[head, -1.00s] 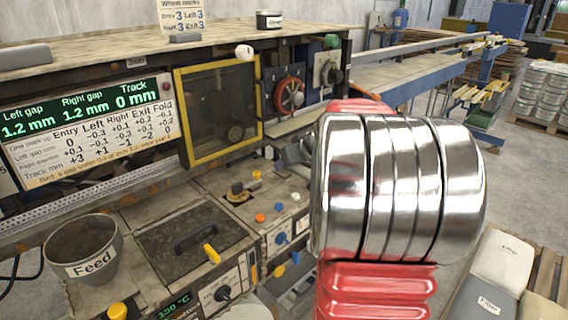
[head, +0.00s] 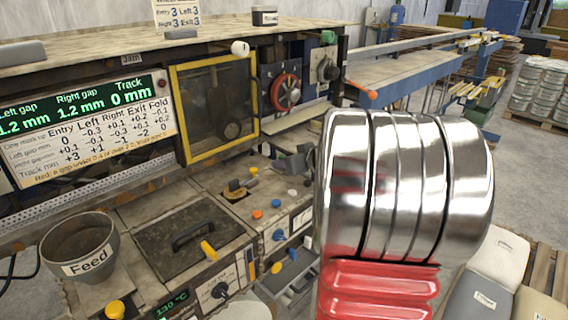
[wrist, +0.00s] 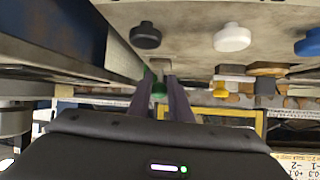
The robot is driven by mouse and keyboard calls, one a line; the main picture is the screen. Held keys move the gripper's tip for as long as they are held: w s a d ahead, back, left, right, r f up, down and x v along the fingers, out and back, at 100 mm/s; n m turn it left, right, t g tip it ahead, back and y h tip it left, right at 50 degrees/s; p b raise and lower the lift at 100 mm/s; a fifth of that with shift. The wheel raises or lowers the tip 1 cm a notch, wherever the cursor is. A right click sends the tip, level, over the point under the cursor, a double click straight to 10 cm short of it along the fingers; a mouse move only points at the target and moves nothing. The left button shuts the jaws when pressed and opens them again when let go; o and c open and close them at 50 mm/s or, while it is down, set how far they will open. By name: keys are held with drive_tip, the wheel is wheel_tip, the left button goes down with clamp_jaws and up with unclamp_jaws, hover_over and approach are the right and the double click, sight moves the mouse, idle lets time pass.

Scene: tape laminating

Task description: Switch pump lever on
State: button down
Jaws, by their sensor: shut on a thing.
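My gripper (wrist: 160,82) shows in the wrist view as two purple-grey fingers, one on each side of a small green piece (wrist: 158,90). The fingers are shut on this green piece. I cannot tell from its small visible part whether it is the pump lever's grip. In the head view my silver and red arm covers that spot. No readable pump label shows.
A white knob (wrist: 232,37), a black knob (wrist: 145,35) and a blue knob (wrist: 308,42) stand near my gripper. A yellow-framed window (head: 217,108) and red handwheel (head: 285,92) are behind. The Feed cup (head: 80,250) stands at left.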

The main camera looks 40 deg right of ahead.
drive_tip(key=shift+s+f, duration=0.1)
drive_tip(key=c, duration=1.7)
unclamp_jaws()
drive_tip(key=shift+o, duration=0.2)
drive_tip(key=shift+s, duration=0.1)
drive_tip(key=v, duration=1.3)
drive_tip(key=shift+s+r, duration=0.2)
drive_tip(key=shift+r, duration=0.1)
drive_tip(key=shift+a, duration=0.15)
